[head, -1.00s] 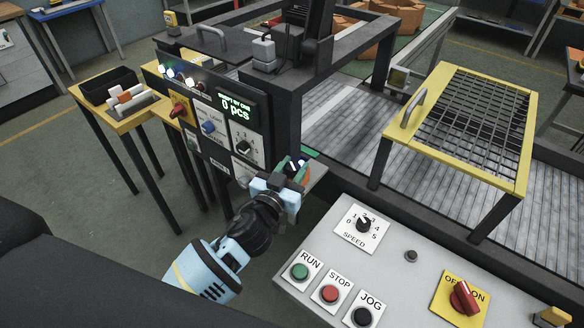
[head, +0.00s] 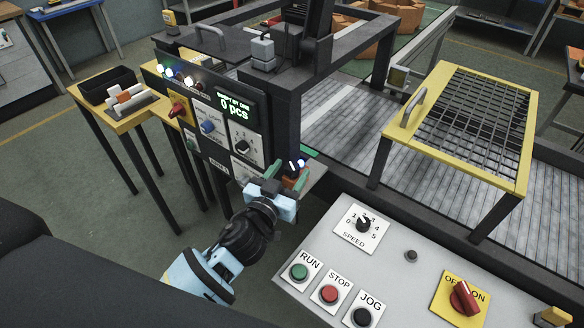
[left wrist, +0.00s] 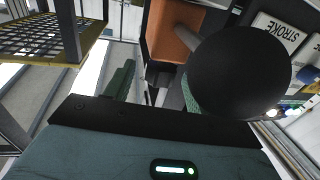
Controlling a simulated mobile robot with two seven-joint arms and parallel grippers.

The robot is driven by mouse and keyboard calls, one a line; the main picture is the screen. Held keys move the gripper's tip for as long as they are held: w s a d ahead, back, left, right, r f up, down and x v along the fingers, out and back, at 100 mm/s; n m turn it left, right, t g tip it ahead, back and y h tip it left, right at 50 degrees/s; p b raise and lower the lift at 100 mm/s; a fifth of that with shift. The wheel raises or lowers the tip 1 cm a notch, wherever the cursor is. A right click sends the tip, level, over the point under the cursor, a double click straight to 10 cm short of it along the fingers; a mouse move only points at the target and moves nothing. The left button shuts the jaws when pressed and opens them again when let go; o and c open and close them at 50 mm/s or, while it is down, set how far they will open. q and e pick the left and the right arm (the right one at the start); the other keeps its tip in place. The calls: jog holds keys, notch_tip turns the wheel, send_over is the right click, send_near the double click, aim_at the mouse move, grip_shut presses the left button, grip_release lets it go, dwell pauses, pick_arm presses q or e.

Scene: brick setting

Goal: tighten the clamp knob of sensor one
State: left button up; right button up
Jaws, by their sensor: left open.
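My left gripper (head: 276,178) is at the lower right edge of the black control panel. Its green-padded fingers are apart, with a gap between them. A small dark fitting with a bright light (head: 297,164) sits just beyond the fingers; it may be sensor one, but no label on it is readable. In the left wrist view, a large round black knob (left wrist: 240,70) is very close and covers part of the finger area. An orange block with a grey rod (left wrist: 172,38) is beside it. I cannot tell whether the fingers touch the knob. My right gripper is not in view.
The black control panel (head: 222,160) with dials and a counter display stands left of the gripper. A grey console (head: 400,268) with RUN, STOP and JOG buttons is at the lower right. A yellow-framed mesh guard (head: 528,140) stands over the conveyor (head: 345,125).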

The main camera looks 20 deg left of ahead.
aim_at(289, 175)
pick_arm(q)
jog(key=s, duration=0.4)
jog(key=shift+a+f, duration=0.15)
jog(key=shift+a, duration=0.15)
jog(key=shift+s+a+b, duration=0.15)
jog(key=shift+s+b, duration=0.2)
jog(key=shift+s, duration=0.55)
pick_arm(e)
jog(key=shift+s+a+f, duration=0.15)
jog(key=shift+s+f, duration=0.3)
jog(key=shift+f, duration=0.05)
